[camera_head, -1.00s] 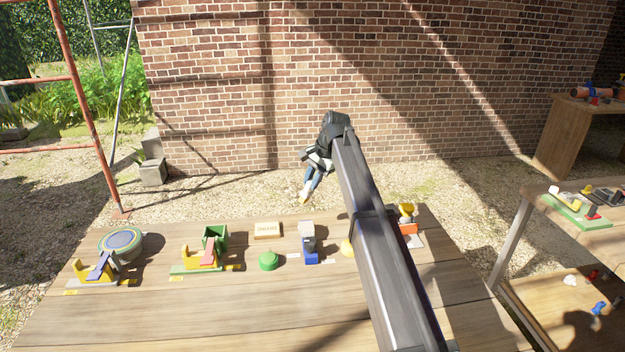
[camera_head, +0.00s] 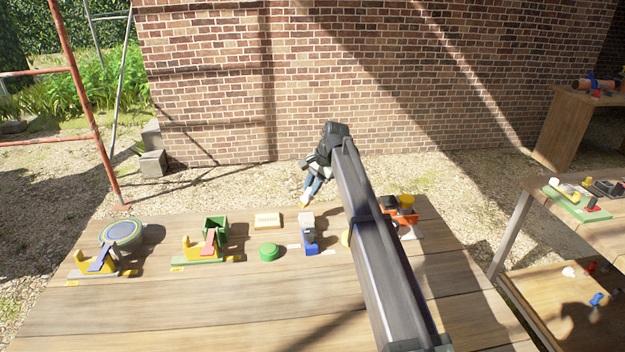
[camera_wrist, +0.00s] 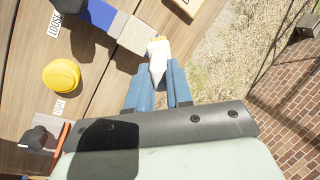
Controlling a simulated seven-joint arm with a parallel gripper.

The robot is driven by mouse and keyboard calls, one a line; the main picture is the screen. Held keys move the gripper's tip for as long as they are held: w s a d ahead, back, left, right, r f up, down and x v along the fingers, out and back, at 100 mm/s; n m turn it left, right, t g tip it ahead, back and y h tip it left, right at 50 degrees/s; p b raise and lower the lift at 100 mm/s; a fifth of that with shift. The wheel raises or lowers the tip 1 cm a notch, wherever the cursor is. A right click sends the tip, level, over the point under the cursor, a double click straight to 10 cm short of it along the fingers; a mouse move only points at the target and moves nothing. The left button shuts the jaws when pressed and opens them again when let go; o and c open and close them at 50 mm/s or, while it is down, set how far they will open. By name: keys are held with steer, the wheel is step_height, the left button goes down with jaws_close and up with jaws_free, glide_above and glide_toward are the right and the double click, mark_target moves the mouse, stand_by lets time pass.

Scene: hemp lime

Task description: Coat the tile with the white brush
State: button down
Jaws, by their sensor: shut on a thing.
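My gripper (camera_head: 310,192) is over the far edge of the workbench, its blue fingers (camera_wrist: 158,90) pointing down. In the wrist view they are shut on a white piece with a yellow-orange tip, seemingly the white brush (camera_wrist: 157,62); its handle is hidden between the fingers. Below the tip is a pale block (camera_wrist: 132,36) at the end of a blue stand (camera_head: 310,240). A flat cream board with lettering (camera_head: 267,220) lies just left of the stand. I cannot tell which of these is the tile. Contact between tip and block is unclear.
A green button (camera_head: 269,252), a green box (camera_head: 215,229), lever devices (camera_head: 205,250) and a round grey-green drum (camera_head: 122,234) stand to the left. A yellow knob (camera_wrist: 61,76) and an orange-and-yellow item (camera_head: 406,203) are by my arm. The bench front (camera_head: 230,310) is clear.

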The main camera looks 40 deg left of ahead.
steer(key=shift+s+d+f, duration=0.6)
steer(key=shift+s+f, duration=0.05)
steer(key=shift+f, duration=0.15)
steer(key=shift+s+d, duration=1.55)
steer(key=shift+d, duration=0.05)
steer(key=shift+w+a, duration=2.05)
steer(key=shift+s+d, duration=1.75)
steer(key=shift+d, duration=0.35)
steer(key=shift+w+a, duration=2.05)
steer(key=shift+a+r, duration=0.1)
steer(key=shift+r, duration=3.95)
